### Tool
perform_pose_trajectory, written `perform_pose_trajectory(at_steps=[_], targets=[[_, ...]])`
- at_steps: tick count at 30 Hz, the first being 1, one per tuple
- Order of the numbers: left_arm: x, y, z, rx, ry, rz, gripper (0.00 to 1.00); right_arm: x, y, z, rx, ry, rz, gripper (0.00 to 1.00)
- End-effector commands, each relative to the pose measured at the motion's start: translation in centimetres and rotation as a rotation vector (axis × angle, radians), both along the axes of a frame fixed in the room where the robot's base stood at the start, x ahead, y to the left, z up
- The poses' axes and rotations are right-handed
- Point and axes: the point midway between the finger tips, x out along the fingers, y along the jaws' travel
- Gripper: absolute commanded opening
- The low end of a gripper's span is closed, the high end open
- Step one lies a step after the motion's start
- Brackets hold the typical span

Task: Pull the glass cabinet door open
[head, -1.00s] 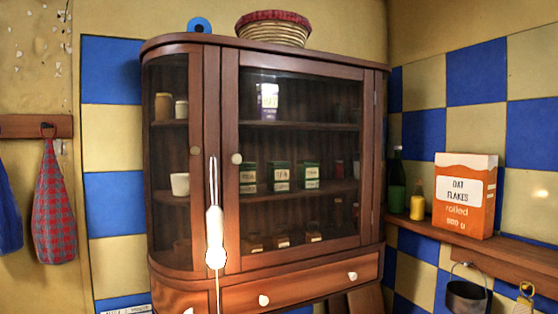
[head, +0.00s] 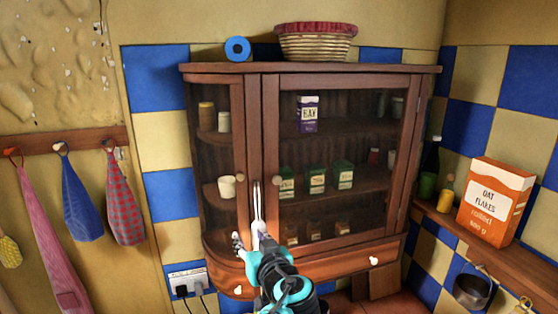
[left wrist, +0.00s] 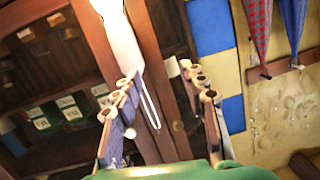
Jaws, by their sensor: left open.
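The brown wooden cabinet (head: 425,70) has a wide glass door (head: 263,125) with a pale round knob (head: 277,181) on its left edge. A narrow side pane at the left has another pale knob (head: 241,177). My left gripper (head: 249,236) is in front of the cabinet, below both knobs. In the left wrist view its fingers (left wrist: 165,98) are spread apart, with wooden frame behind. The wide door looks shut. My right gripper is not in view.
Cloths (head: 80,205) hang at the left. A shelf at the right holds an oat flakes box (head: 495,200).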

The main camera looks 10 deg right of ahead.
Motion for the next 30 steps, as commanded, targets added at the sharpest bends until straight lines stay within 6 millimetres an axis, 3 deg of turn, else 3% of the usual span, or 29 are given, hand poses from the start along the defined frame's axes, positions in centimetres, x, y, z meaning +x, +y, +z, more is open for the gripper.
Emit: perform_pose_trajectory(at_steps=[1, 3, 6, 9, 14, 24, 30], targets=[[0.4, -2.2, 3.4, -0.007, -0.046, -0.021, 0.43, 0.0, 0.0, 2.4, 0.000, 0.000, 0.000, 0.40], [0.8, -4.6, 6.0, -0.020, -0.108, -0.044, 0.43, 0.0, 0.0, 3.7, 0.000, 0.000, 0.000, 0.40], [1.1, -7.2, 8.6, -0.037, -0.174, -0.071, 0.43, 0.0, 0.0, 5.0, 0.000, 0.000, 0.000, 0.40], [1.1, -8.7, 9.9, -0.049, -0.211, -0.087, 0.43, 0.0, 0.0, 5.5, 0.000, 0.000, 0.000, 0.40], [2.1, -9.0, 10.2, -0.053, -0.228, -0.091, 0.43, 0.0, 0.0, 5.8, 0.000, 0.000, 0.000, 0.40], [7.3, -7.9, 10.2, -0.053, -0.226, -0.090, 0.43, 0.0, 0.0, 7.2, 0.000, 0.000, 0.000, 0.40], [8.7, -7.6, 10.1, -0.053, -0.226, -0.091, 0.43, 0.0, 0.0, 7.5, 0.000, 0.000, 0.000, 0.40]])
